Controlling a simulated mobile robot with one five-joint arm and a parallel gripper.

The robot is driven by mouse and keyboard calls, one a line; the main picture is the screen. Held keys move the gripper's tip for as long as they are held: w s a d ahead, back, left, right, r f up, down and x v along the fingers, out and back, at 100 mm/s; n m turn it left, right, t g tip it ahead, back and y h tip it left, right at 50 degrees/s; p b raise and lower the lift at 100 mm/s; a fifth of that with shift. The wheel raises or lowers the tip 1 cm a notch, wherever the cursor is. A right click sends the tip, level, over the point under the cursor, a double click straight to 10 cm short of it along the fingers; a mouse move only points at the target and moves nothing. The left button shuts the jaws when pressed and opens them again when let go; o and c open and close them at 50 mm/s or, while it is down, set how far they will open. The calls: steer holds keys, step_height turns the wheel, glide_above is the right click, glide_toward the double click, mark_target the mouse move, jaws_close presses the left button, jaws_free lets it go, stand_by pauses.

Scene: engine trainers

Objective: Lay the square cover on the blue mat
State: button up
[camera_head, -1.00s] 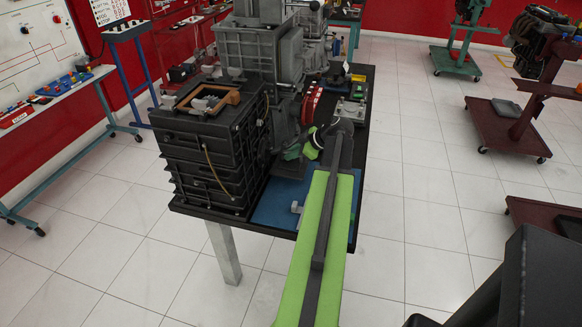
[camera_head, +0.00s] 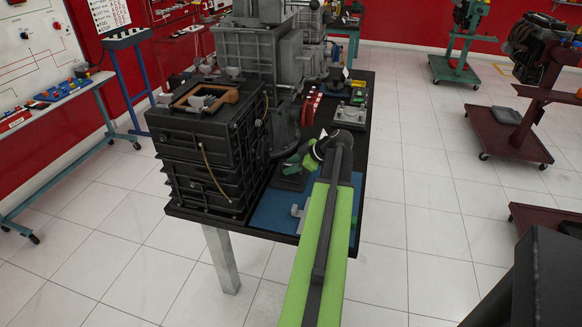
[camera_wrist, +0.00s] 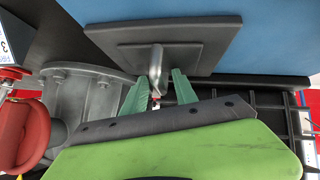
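The square cover (camera_wrist: 205,40) is a dark flat plate with a short metal handle (camera_wrist: 157,62) standing up from its middle. It lies beside and partly over the edge of the blue mat (camera_wrist: 285,45) in the wrist view. In the head view the cover (camera_head: 289,183) shows as a dark patch just behind the blue mat (camera_head: 268,213). My gripper (camera_wrist: 158,83) has two green fingers, spread on either side of the handle, with visible gaps to it. In the head view my gripper (camera_head: 299,162) is just above the cover; my arm hides part of the mat.
A black engine block (camera_head: 205,150) stands close on the left of the bench. A small light-grey part (camera_head: 297,210) is on the mat. A red part (camera_head: 311,108) and a grey fixture (camera_head: 350,115) stand behind my gripper.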

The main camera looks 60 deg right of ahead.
steer(key=shift+s+r+p, duration=0.1)
steer(key=shift+r+p, duration=0.3)
steer(key=p+v, duration=0.7)
steer(key=v, duration=0.4)
steer(key=shift+s+p, duration=0.35)
